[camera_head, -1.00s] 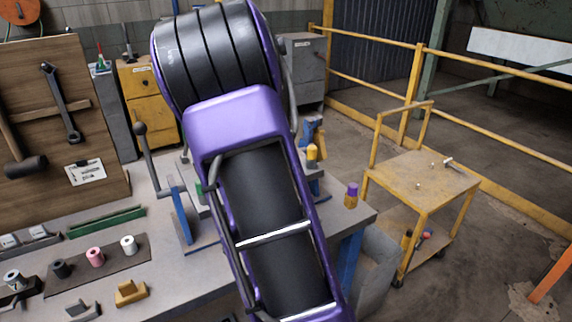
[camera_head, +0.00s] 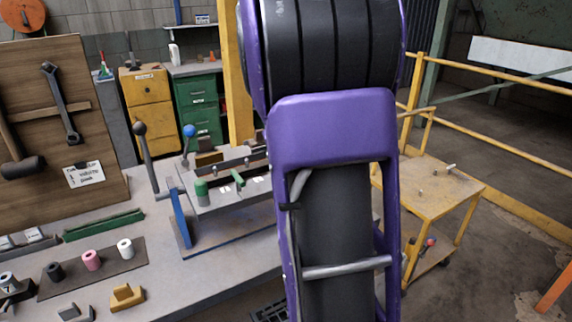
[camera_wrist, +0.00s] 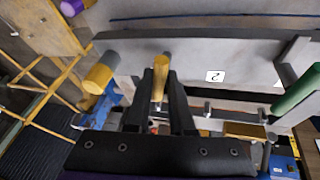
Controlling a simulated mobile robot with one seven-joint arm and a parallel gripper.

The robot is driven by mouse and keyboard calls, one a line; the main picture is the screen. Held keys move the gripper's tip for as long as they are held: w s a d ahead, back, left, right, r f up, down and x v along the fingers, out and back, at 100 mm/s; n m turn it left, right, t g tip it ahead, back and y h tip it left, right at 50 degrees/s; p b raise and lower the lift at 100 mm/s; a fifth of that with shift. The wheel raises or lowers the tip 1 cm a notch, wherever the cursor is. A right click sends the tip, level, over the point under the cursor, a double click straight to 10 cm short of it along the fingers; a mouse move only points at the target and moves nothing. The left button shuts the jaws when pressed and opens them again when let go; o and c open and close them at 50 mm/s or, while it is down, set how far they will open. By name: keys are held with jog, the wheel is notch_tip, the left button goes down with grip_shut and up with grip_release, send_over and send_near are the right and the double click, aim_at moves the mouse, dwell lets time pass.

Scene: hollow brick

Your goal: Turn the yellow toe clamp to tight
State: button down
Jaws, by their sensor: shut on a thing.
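My gripper (camera_wrist: 160,84) shows in the wrist view with its two dark fingers close around a yellow handle, the yellow toe clamp (camera_wrist: 160,68). A metal pin shows below the handle, between the fingers. A thicker yellow cylinder (camera_wrist: 101,76) stands apart to the left of the fingers. A green handle (camera_wrist: 297,90) is at the far right of the fixture. In the head view my arm hides the gripper and the yellow clamp. The grey fixture (camera_head: 230,200) on the bench shows a green cylinder (camera_head: 201,188) and a green lever (camera_head: 238,178).
A white label marked 2 (camera_wrist: 215,77) is on the fixture plate. A black-knobbed lever (camera_head: 146,155) and a blue-knobbed lever (camera_head: 188,143) stand at the fixture. A yellow cart (camera_head: 440,190) stands at the right.

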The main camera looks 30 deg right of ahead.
jog(key=shift+s+n+t+y, duration=0.1)
jog(key=shift+n+t+y, duration=0.3)
jog(key=shift+n, duration=0.9)
jog(key=c, duration=0.8)
grip_release()
jog(key=shift+r, duration=0.1)
